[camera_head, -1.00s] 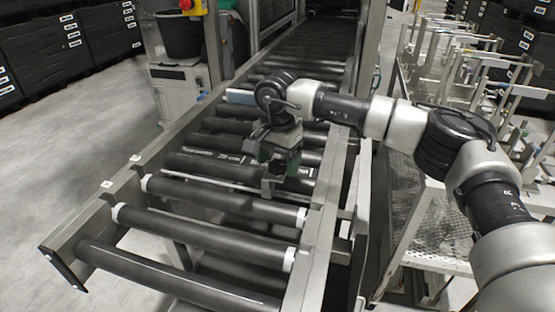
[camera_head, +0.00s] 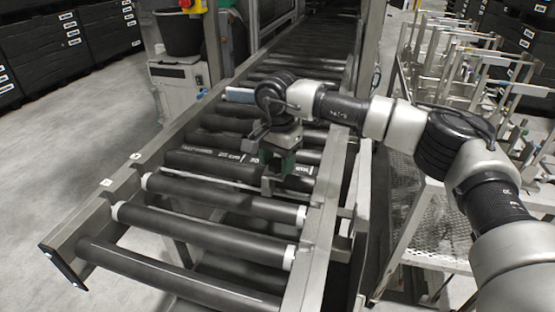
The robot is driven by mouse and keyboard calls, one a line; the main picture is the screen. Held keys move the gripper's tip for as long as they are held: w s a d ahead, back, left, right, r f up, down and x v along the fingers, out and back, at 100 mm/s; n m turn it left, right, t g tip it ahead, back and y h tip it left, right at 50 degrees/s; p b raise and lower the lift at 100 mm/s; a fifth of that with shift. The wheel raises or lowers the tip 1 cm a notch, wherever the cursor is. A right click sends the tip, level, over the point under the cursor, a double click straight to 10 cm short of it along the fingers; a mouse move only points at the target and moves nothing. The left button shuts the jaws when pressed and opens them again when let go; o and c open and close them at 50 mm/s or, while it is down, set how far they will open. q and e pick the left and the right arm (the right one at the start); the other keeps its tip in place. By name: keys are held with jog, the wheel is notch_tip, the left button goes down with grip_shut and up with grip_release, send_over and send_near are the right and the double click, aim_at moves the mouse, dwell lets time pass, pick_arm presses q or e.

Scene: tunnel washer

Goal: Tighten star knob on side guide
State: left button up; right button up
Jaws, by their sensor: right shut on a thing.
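My right gripper (camera_head: 275,188) points down over the black rollers of the conveyor, inside its right side rail. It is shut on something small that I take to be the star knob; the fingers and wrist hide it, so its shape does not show. A green part (camera_head: 282,160) shows at the gripper, just under the wrist. I cannot clearly pick out the side guide; a thin light bar (camera_head: 215,185) runs across the rollers to the left of the gripper. My left gripper is not in view.
The roller conveyor (camera_head: 318,235) has metal side rails and open gaps between rollers. A wheeled metal rack (camera_head: 415,170) with upright frames stands close on the right, below my arm. A black bin (camera_head: 180,35) stands at the back left. The left floor is clear.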

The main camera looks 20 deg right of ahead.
aim_at(278, 162)
jog(key=m+b, duration=0.1)
jog(key=m, duration=0.3)
jog(key=shift+m, duration=0.3)
jog(key=m, duration=0.5)
jog(key=shift+w+b, duration=0.1)
jog(key=shift+b, duration=0.3)
jog(key=m, duration=0.4)
jog(key=shift+m, duration=0.4)
jog(key=shift+m+b, duration=0.35)
jog(key=shift+m, duration=1.95)
jog(key=o, duration=0.9)
notch_tip(278, 162, up, 11)
jog(key=shift+f, duration=0.1)
